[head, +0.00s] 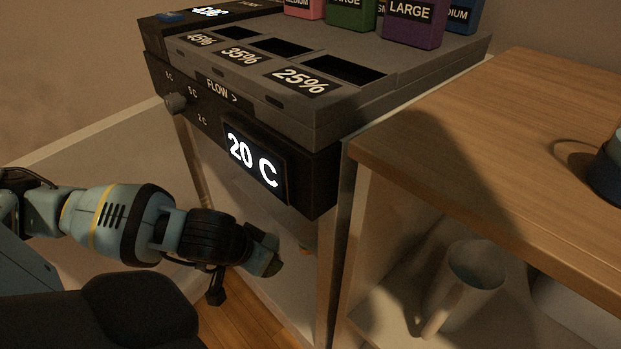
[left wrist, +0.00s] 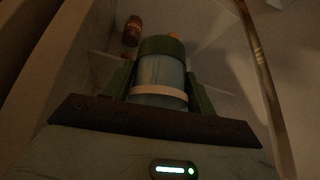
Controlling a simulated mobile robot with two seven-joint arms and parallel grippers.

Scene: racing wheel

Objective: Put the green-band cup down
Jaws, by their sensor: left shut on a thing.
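My left gripper (head: 262,262) is in front of and below the dark machine, at the end of the arm from the left. In the left wrist view, its two fingers (left wrist: 160,84) are shut on the green-band cup (left wrist: 161,72), one on each side. The cup looks pale blue, with a dark green band at its far end and a pale band nearer the wrist. In the head view I cannot make out the cup at the gripper. What lies under the cup is too dark to tell. My right gripper is not in view.
The machine (head: 325,165) shows "20 C" and has several coloured boxes on top. A wooden counter (head: 480,150) is at right, with a grey mug (head: 478,266) on the shelf below. A reddish-brown bottle-like thing (left wrist: 132,30) lies beyond the cup in the wrist view.

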